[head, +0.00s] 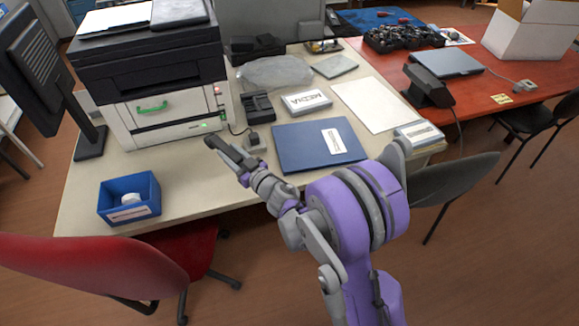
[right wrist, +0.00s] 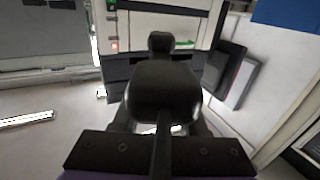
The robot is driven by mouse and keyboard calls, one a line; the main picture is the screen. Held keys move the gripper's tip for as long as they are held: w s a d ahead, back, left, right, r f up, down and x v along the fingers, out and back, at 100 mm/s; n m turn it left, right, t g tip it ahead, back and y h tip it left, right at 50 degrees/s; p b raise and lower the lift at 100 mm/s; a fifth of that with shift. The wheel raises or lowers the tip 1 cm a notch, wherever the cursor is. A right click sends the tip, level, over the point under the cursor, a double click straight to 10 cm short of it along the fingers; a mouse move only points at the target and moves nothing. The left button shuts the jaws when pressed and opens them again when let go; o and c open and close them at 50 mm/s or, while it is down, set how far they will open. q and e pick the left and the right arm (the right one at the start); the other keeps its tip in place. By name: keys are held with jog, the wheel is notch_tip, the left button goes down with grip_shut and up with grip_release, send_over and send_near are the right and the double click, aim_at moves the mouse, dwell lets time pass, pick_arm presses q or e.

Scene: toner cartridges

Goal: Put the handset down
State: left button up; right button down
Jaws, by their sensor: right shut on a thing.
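The black handset (head: 222,146) is held in my right gripper (head: 243,165), above the cream desk and in front of the printer. In the right wrist view the handset (right wrist: 163,90) fills the middle and hides most of the fingertips. A dark desk unit with a cradle-like top (head: 257,107) stands on the desk just behind and to the right of the handset. The handset is apart from it. A small block with a dark top (head: 254,143) sits on the desk near the gripper. My left gripper is not in view.
A large printer (head: 165,124) stands behind left. A blue bin (head: 113,212) with a white roll is at the front left. A blue folder (head: 296,148) lies right of the gripper, with a white box (head: 306,102) behind it. Bare desk lies between bin and gripper.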

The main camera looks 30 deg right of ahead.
jog(key=shift+m+h, duration=0.3)
jog(key=shift+h, duration=0.2)
jog(key=d+f, duration=0.2)
jog(key=d+f+b, duration=0.1)
jog(key=d+f, duration=0.2)
jog(key=w+d+f+b, duration=0.1)
jog(key=d+f, duration=0.1)
jog(key=shift+d+f, duration=0.25)
jog(key=shift+f, duration=2.25)
jog(key=shift+s, duration=0.1)
jog(key=shift+f+b, duration=0.1)
jog(key=shift+b, duration=0.3)
jog(key=c, duration=0.9)
grip_release()
jog(key=shift+f, duration=0.1)
jog(key=o, duration=0.5)
jog(key=shift+c, duration=0.2)
jog(key=shift+r, duration=0.2)
